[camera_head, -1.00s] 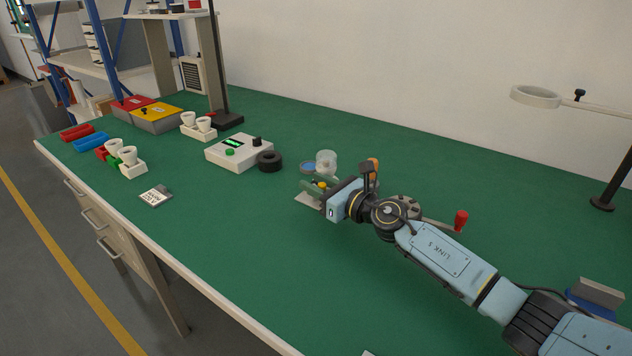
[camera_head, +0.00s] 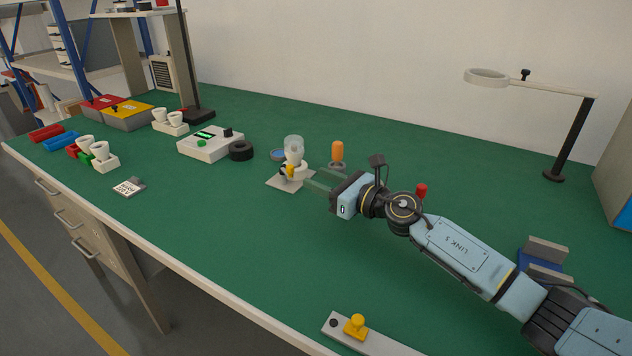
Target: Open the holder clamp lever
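The holder stands on a pale base plate (camera_head: 280,184) near the middle of the bench. It has a white body (camera_head: 296,163) with a clear glass bulb (camera_head: 293,144) upright on top. A small yellow lever (camera_head: 290,171) with a dark part beside it is on its front; whether the clamp is open or closed is too small to tell. My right gripper (camera_head: 312,177) is just right of the holder, with its two thin fingers apart and pointing at it. Nothing shows between the fingers. My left gripper is not in view.
An orange-topped post (camera_head: 338,151) stands behind my gripper. A red knob (camera_head: 421,189) shows behind my arm, its base hidden. A white box with a display (camera_head: 209,143) and a black ring (camera_head: 241,151) are to the left. A ring stand (camera_head: 563,145) is at back right.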

